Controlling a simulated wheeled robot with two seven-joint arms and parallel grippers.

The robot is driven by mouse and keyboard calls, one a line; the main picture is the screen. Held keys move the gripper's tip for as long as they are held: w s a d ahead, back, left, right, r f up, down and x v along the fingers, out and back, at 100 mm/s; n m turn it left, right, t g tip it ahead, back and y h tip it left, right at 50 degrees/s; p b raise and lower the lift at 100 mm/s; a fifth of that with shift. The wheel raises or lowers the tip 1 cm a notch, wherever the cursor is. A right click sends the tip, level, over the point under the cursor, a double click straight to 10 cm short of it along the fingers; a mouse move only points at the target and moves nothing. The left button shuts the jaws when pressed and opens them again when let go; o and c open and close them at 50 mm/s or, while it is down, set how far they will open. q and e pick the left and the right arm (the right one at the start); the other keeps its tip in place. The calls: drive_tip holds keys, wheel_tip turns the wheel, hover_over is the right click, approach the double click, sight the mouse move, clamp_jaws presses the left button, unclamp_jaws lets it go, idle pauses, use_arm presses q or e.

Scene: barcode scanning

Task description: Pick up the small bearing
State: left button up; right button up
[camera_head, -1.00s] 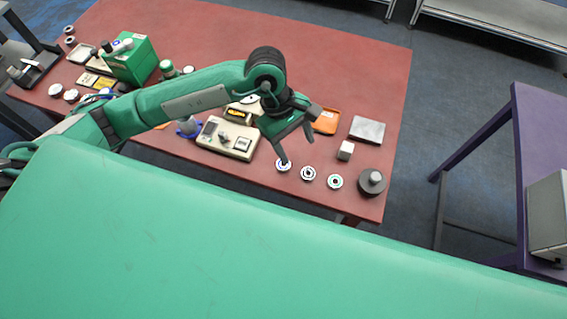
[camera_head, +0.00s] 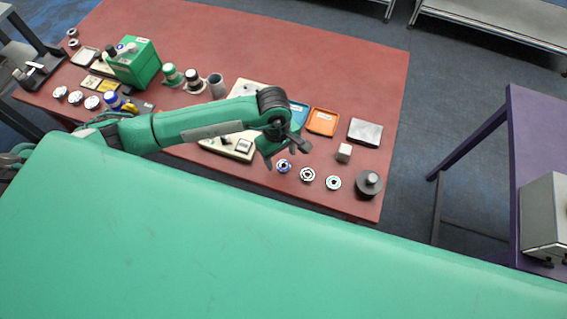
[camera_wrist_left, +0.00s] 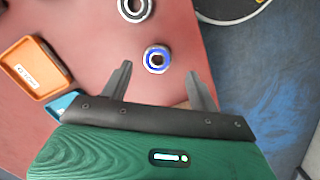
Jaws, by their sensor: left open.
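Three small ring bearings lie in a row near the table's front edge. The blue-ringed bearing (camera_head: 283,166) is leftmost, with a second bearing (camera_head: 307,174) and a third (camera_head: 333,183) to its right. My left gripper (camera_head: 287,153) is open and empty, right by the blue-ringed bearing. In the left wrist view, the blue-ringed bearing (camera_wrist_left: 156,59) shows between the open fingertips of the left gripper (camera_wrist_left: 159,68), and it looks smaller than the other bearing (camera_wrist_left: 135,8) at the top edge. I cannot tell the height left above the table. My right gripper is out of view.
A dark round weight (camera_head: 368,183), a small light cube (camera_head: 344,152), a metal block (camera_head: 365,132) and an orange tray (camera_head: 322,121) stand nearby on the red table (camera_head: 310,70). A beige device (camera_head: 240,146) is partly behind my arm. A purple table (camera_head: 535,130) stands right.

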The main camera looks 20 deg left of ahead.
sight(283, 165)
use_arm(q)
drive_tip(key=shift+d+f+p, duration=0.15)
drive_tip(key=shift+f+p, duration=0.15)
drive_tip(key=shift+f, duration=0.65)
drive_tip(key=shift+d+f+p, duration=0.15)
drive_tip(key=shift+f+p, duration=0.15)
drive_tip(key=shift+f, duration=0.65)
drive_tip(key=c, duration=1.1)
